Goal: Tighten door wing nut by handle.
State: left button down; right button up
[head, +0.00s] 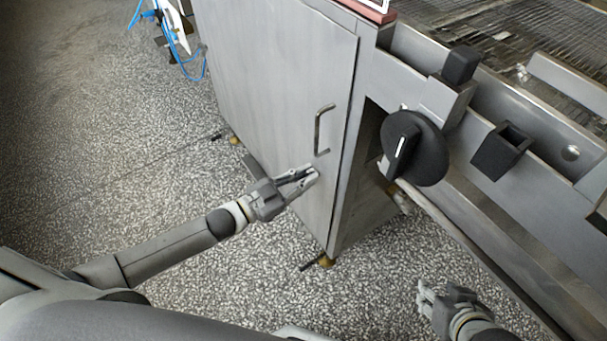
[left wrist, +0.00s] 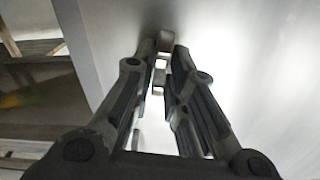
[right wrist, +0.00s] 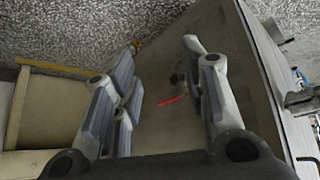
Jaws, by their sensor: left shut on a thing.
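The grey cabinet door (head: 275,90) has a bent bar handle (head: 322,130) near its right edge. My left gripper (head: 312,174) is at the door face, just below the handle. It is shut on a small metal piece (left wrist: 165,40), seen between the fingertips in the left wrist view (left wrist: 164,55). It appears to be the wing nut; its shape is mostly hidden by the fingers. My right gripper (head: 424,294) is low, right of the cabinet and away from the door. Its fingers stand apart with nothing between them in the right wrist view (right wrist: 163,50).
Wire mesh (head: 480,30) lies above. Blue tubing (head: 185,50) is at the far left. The speckled floor (head: 130,170) is clear on the left.

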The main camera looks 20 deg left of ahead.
pick_arm(q)
jog(key=shift+s+d+f+m+p, duration=0.1)
jog(key=shift+m+p, duration=0.15)
jog(key=shift+m, duration=2.3)
jog(key=shift+s+d+f+m+p, duration=0.1)
jog(key=shift+f+m+p, duration=0.1)
jog(key=shift+m, duration=2.4)
jog(key=shift+d+f+m+p, duration=0.1)
jog(key=shift+m+p, duration=0.15)
jog(key=shift+m, duration=2.3)
pick_arm(e)
jog(key=s+d+f+g, duration=0.1)
jog(key=s+d+g, duration=0.1)
jog(key=s, duration=0.4)
jog(key=shift+s+g+h, duration=0.15)
jog(key=shift+g+h, duration=0.25)
jog(key=shift+g, duration=0.3)
jog(key=shift+f, duration=0.15)
pick_arm(q)
jog(key=c, duration=1.5)
grip_release()
jog(key=shift+a, duration=0.1)
jog(key=v, duration=1.2)
